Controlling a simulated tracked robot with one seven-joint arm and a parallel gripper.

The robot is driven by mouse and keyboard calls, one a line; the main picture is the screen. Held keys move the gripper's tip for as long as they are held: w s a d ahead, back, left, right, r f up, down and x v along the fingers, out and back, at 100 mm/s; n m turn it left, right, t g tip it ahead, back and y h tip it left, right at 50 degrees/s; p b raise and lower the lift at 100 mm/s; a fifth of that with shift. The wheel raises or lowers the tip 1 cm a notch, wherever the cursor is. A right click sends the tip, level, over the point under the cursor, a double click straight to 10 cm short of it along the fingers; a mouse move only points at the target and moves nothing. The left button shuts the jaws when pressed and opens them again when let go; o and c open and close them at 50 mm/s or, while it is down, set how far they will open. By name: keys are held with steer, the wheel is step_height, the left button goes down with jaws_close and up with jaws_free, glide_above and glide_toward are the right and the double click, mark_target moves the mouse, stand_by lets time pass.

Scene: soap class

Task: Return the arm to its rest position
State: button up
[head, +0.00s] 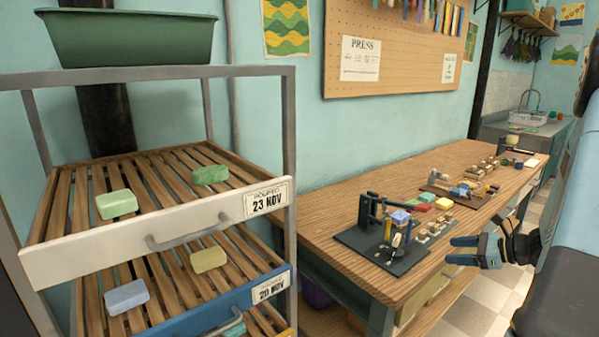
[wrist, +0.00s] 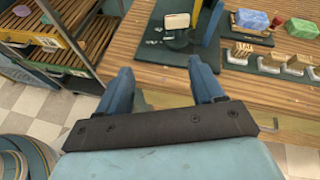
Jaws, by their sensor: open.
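My gripper (head: 450,250) is at the right in the head view, just off the front edge of the wooden workbench (head: 340,195). Its two blue fingers point left toward the bench and stand apart with nothing between them. In the wrist view the open fingers (wrist: 161,75) straddle the bench's front edge, with a gap between them. My arm runs up along the right side of the head view and hides part of the room there.
A dark press (head: 375,222) stands on the bench by my gripper, with coloured soaps and stamps behind it. A pale block (wrist: 176,20) sits at the press. A drying rack (head: 150,235) with soap trays stands left, topped by a green tub (head: 130,38). Tiled floor shows below.

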steer(key=s+a+r+n+g+h, duration=0.2)
steer(key=s+a+r+n+g, duration=0.1)
steer(key=s+a+r+n, duration=0.4)
steer(key=s+a+r+n+g+h, duration=0.1)
steer(key=s+a+r+n+g, duration=0.15)
steer(key=a+r+n, duration=0.5)
steer(key=s+a+r+n+t+h, duration=0.1)
steer(key=s+a+r+n+h, duration=0.2)
steer(key=s, duration=0.4)
steer(key=s+a+r+n+t+h, duration=0.1)
steer(key=s+a+r+n+h, duration=0.2)
steer(key=s+r+n+h, duration=0.1)
steer(key=s+r+n, duration=0.1)
steer(key=s+n, duration=0.1)
steer(key=s, duration=0.1)
steer(key=shift+s+a, duration=0.15)
steer(key=shift+s, duration=0.2)
steer(key=shift+t, duration=0.25)
